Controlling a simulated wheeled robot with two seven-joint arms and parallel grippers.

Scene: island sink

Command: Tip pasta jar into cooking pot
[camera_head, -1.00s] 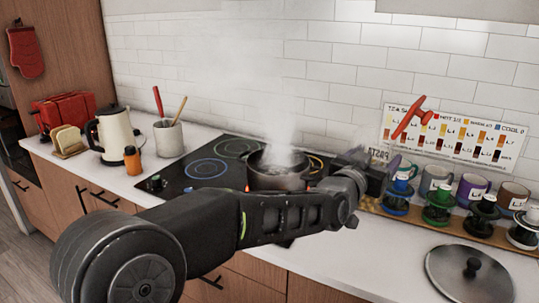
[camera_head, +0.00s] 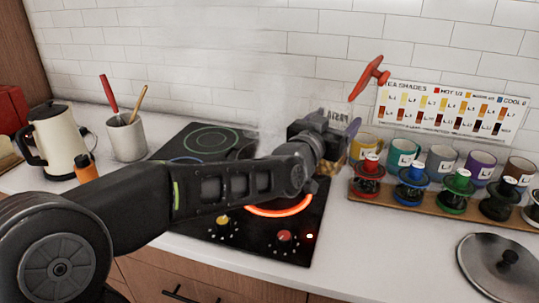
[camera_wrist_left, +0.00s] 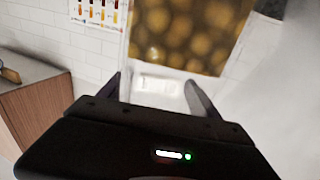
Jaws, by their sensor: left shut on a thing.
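My left gripper (camera_head: 345,130) comes in from the left over the hob and is shut on the pasta jar (camera_wrist_left: 185,35). In the left wrist view, yellow-brown pasta shows blurred inside the clear jar, beyond the fingers. A red piece (camera_head: 368,76), apparently the jar's lid, shows up and right of my gripper. The cooking pot is almost wholly hidden behind my left arm; steam rises there. My right gripper is not in view.
The hob (camera_head: 205,225) has a glowing ring (camera_head: 280,209) below my arm. A pot lid (camera_head: 500,262) lies at front right. A kettle (camera_head: 62,140) and utensil crock (camera_head: 127,138) stand left.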

